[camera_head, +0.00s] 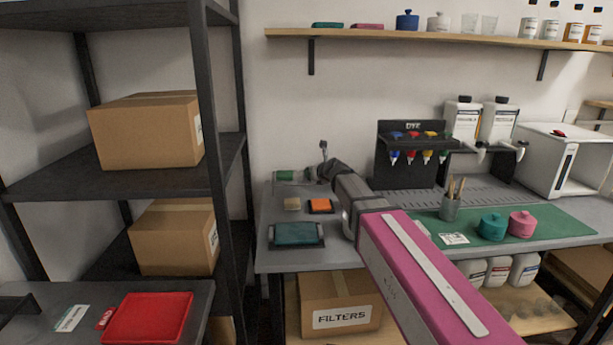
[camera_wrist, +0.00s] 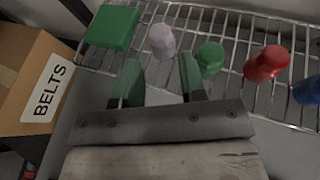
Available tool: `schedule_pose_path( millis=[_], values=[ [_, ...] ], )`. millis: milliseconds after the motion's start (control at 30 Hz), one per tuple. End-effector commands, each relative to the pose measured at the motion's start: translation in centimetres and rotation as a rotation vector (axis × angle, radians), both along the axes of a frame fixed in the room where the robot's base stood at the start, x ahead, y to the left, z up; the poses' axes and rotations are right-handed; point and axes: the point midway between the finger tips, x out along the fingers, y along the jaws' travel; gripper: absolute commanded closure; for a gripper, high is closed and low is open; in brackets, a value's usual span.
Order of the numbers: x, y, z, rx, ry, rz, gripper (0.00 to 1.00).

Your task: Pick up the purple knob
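A pale lilac-grey knob (camera_wrist: 161,40), the nearest match to purple, stands on a wire rack in the wrist view. My gripper (camera_wrist: 159,62) is open and empty, its two green-tinted fingers apart. The knob shows beyond the fingertips, roughly in line with the gap between them, and no finger is seen touching it. In the head view my arm reaches across the grey bench; its far end is small and its fingers cannot be made out. I cannot pick out the knob in the head view.
In the wrist view a green knob (camera_wrist: 210,57) is close right of the lilac one, then a red knob (camera_wrist: 267,65) and a blue one (camera_wrist: 308,91). A green block (camera_wrist: 112,27) is at left, beside a BELTS box (camera_wrist: 36,80). A teal tray (camera_head: 296,234) lies on the bench.

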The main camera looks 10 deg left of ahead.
Motion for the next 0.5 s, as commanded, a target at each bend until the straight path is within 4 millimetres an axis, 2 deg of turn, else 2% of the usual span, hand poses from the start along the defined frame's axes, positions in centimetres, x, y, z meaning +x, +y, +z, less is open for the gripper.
schedule_pose_path(
  millis=[300,500],
  values=[
    [3.4,2.2,-1.6,0.0,0.0,0.0,0.62],
    [3.5,2.4,-1.8,0.0,0.0,-0.001,0.62]
  ],
)
